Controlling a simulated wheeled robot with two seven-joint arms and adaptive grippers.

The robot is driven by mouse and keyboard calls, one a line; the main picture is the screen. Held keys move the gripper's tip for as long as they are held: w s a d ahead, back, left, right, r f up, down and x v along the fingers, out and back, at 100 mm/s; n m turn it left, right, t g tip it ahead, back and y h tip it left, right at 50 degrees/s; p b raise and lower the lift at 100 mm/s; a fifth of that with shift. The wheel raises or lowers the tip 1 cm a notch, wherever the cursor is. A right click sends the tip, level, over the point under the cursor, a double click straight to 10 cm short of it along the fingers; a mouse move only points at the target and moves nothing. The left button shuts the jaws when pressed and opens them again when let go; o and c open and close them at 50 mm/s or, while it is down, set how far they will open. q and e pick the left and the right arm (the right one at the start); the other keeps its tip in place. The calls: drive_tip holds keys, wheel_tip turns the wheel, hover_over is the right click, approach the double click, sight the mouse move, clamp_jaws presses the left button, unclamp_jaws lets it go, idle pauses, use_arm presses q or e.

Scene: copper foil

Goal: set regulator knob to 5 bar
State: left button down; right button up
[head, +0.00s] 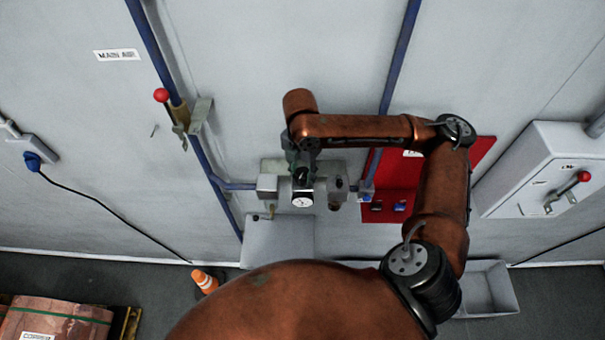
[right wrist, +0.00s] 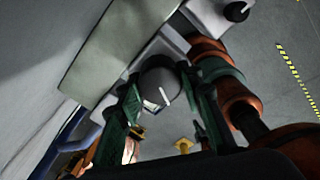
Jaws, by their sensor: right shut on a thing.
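The regulator (head: 270,185) is a grey block on the blue pipe, with a round white-faced gauge (head: 302,200) at its front. The gauge reading is too small to make out. My right gripper (head: 303,165) is at the top of the regulator, and its arm hides part of it. In the right wrist view, the grey round regulator knob (right wrist: 160,80) with a white pointer mark sits between the two green fingers of my right gripper (right wrist: 160,92). The gripper is shut on the knob. The knob's scale cannot be read. My left gripper is not in view.
A red-handled valve (head: 178,112) is on the pipe at left under a "MAIN AIR" label (head: 117,55). A red panel (head: 385,213) stands right of the regulator. A grey box with a red lever (head: 540,170) is at right. An orange cone (head: 204,281) stands on the floor.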

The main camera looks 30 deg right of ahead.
drive_tip(key=m, duration=0.7)
drive_tip(key=shift+w, duration=0.1)
drive_tip(key=m, duration=0.4)
drive_tip(key=shift+d, duration=0.1)
drive_tip(key=m, duration=0.4)
drive_tip(key=shift+w, duration=0.1)
drive_tip(key=m, duration=0.8)
drive_tip(key=shift+d+m, duration=0.1)
drive_tip(key=shift+m, duration=0.2)
drive_tip(key=m, duration=0.3)
drive_tip(key=shift+m, duration=2.1)
